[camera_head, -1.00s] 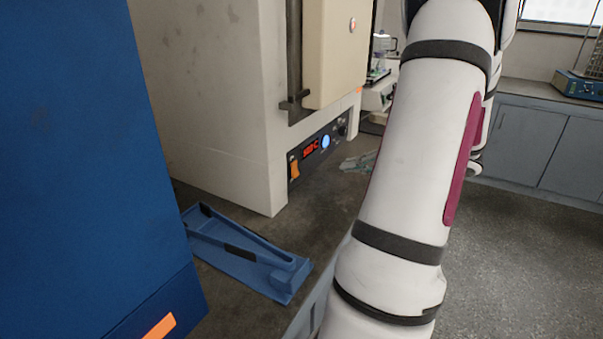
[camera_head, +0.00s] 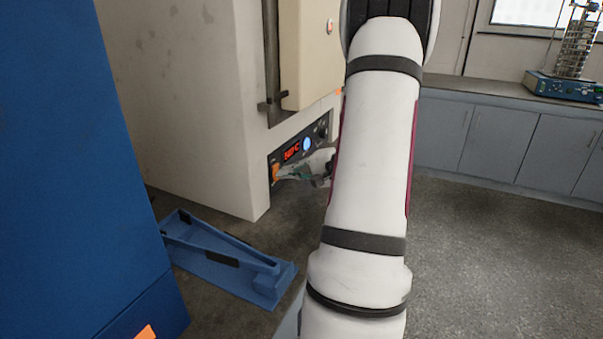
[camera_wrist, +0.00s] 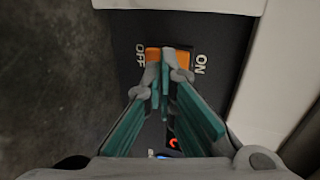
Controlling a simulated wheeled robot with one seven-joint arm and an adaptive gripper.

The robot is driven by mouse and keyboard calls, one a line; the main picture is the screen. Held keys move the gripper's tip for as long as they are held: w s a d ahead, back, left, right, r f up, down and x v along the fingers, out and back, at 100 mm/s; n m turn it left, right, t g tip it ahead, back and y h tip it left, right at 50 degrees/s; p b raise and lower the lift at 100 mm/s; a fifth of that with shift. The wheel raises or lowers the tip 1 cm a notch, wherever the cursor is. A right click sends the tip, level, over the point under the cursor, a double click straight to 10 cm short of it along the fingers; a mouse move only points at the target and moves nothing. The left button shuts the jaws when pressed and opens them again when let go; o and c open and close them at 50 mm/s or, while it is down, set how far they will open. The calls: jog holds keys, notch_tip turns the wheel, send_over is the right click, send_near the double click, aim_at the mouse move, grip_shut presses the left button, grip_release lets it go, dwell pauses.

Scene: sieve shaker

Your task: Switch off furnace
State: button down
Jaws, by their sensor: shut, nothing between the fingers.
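The furnace (camera_head: 180,90) is a large off-white box with a dark control panel on its lower front. The panel has a lit red display (camera_head: 291,152), a blue-lit round control (camera_head: 307,144) and an orange rocker switch (camera_head: 275,173). In the wrist view the switch (camera_wrist: 152,54) lies between the OFF and ON labels. My gripper (camera_wrist: 167,54) is shut and empty, with its tips over the middle of the switch and hiding part of it. I cannot tell whether they touch it. In the head view my gripper (camera_head: 283,173) is at the panel, partly hidden by my arm.
A blue tray-like holder (camera_head: 215,272) lies on the dark worktop in front of the furnace. A large blue unit (camera_head: 80,150) stands close on the left. Grey cabinets (camera_head: 490,140) with a sieve shaker (camera_head: 562,88) on top line the back right. The floor there is clear.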

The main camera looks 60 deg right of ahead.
jog(key=shift+w+f, duration=0.1)
jog(key=shift+w, duration=0.25)
jog(key=shift+f+b, duration=0.1)
jog(key=shift+b, duration=0.2)
jog(key=t+b, duration=0.1)
jog(key=b, duration=0.2)
jog(key=shift+w+f, duration=0.3)
jog(key=shift+f, duration=0.05)
jog(key=shift+w+a+f+t+b, duration=0.1)
jog(key=shift+t+b, duration=0.2)
jog(key=shift+b, duration=1.1)
jog(key=shift+s+r, duration=0.2)
jog(key=shift+r, duration=0.1)
jog(key=shift+s+f, duration=0.1)
jog(key=shift+f, duration=0.05)
